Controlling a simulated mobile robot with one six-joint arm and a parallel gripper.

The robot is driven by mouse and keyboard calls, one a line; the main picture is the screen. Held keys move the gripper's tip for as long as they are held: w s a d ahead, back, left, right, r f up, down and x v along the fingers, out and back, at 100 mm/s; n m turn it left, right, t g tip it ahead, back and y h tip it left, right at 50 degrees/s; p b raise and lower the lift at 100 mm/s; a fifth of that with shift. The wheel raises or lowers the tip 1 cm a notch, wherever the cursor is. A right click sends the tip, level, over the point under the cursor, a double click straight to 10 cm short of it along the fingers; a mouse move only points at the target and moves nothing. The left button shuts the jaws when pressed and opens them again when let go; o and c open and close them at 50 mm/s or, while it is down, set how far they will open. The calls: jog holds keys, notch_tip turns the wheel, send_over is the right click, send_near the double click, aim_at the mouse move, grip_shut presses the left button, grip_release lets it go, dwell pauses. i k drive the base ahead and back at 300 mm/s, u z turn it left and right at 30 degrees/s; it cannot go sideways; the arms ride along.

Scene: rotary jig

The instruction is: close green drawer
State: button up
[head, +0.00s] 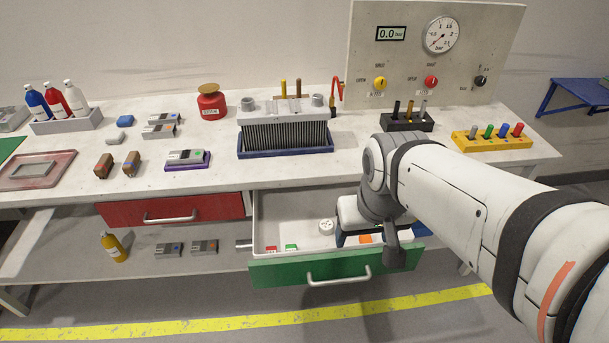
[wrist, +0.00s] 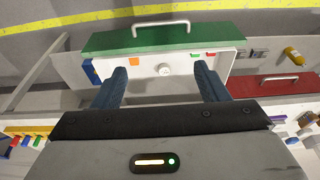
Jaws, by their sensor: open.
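The green drawer (head: 336,269) under the workbench is pulled out, with its white tray showing and a pale bar handle (head: 339,279) on its front. Inside lie a round white piece (head: 326,227) and small red, green and orange items. In the wrist view the green drawer (wrist: 190,34) is at the top, upside down, with its handle above. My gripper (wrist: 162,75) is open and empty, its two dark blue fingers pointing toward the drawer's inside. In the head view my arm hides the drawer's right part, and the fingers are mostly hidden.
The red drawer (head: 172,209) to the left is shut. Bottles, blocks, a finned unit (head: 286,134) and a yellow peg rack (head: 491,139) stand on the bench top. The floor in front of the green drawer is clear.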

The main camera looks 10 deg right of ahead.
aim_at(282, 216)
jog(key=z, duration=0.95)
jog(key=k, duration=1.25)
jog(key=u, duration=0.75)
jog(key=i, duration=1)
jog(key=u, duration=0.05)
